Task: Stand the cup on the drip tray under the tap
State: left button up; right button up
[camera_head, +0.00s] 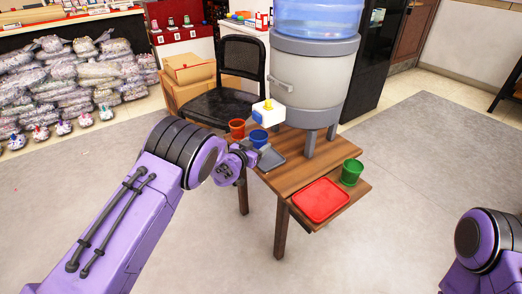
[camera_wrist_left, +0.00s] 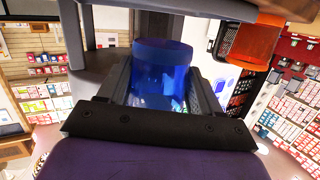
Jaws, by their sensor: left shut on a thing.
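My left gripper (camera_head: 254,148) is shut on a blue cup (camera_head: 259,138) at the left end of the wooden table. The left wrist view shows the blue cup (camera_wrist_left: 160,78) between the two fingers. The cup is close by the dark grey drip tray (camera_head: 272,161), below the white and yellow tap (camera_head: 268,112). I cannot tell whether its base touches the tray. The gripper hides part of the tray and the cup's lower part. My right arm shows at the lower right, but its gripper is out of view.
An orange-red cup (camera_head: 237,128) stands just behind and left of the blue cup. The big water dispenser (camera_head: 311,85) stands on legs on the table (camera_head: 292,179). A red tray (camera_head: 320,201) and a green cup (camera_head: 351,172) are at the right. A black chair (camera_head: 232,105) is behind.

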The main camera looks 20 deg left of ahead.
pick_arm(q)
jog(key=x, duration=0.3)
jog(key=shift+w+r, duration=0.1)
jog(key=shift+r, duration=0.05)
jog(key=shift+w, duration=0.2)
notch_tip(320, 180, down, 3)
jog(key=shift+r+b, duration=0.1)
jog(key=shift+b, duration=0.5)
jog(key=shift+f, duration=0.4)
jog(key=o, duration=1.2)
jog(key=shift+f, duration=0.1)
